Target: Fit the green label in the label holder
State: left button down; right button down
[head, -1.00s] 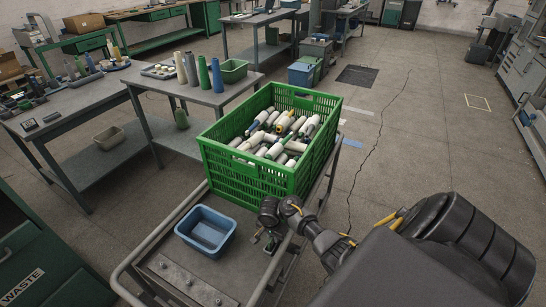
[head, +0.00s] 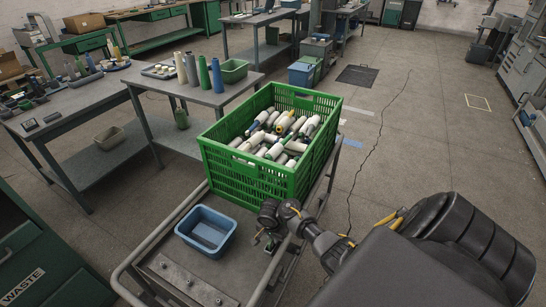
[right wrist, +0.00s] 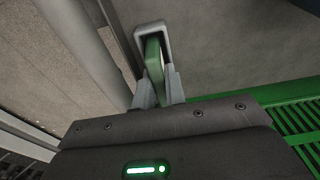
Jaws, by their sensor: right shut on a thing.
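My right gripper (head: 265,241) is low over the cart, to the right of the blue bin and in front of the green crate. In the right wrist view, the right gripper (right wrist: 158,92) is shut on the green label (right wrist: 153,58), which stands between its fingers. A pale grey rounded frame (right wrist: 150,29), which looks like the label holder, borders the label's far end. I cannot tell how deep the label sits in it. In the head view the label and holder are too small to make out clearly. My left gripper is not in view.
The green crate (head: 245,185) full of yarn cones stands on the grey cart (head: 215,280). A blue bin (head: 205,232) sits in front of it. A plate with several studs (head: 190,281) lies near the cart's front. Open floor (head: 400,150) lies to the right.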

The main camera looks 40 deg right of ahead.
jog(key=c, duration=1.4)
grip_release()
jog(key=shift+o, duration=0.4)
jog(key=o, duration=0.4)
jog(key=shift+f, duration=0.1)
jog(key=shift+s+d, duration=0.1)
jog(key=shift+s, duration=0.1)
jog(key=shift+c, duration=0.7)
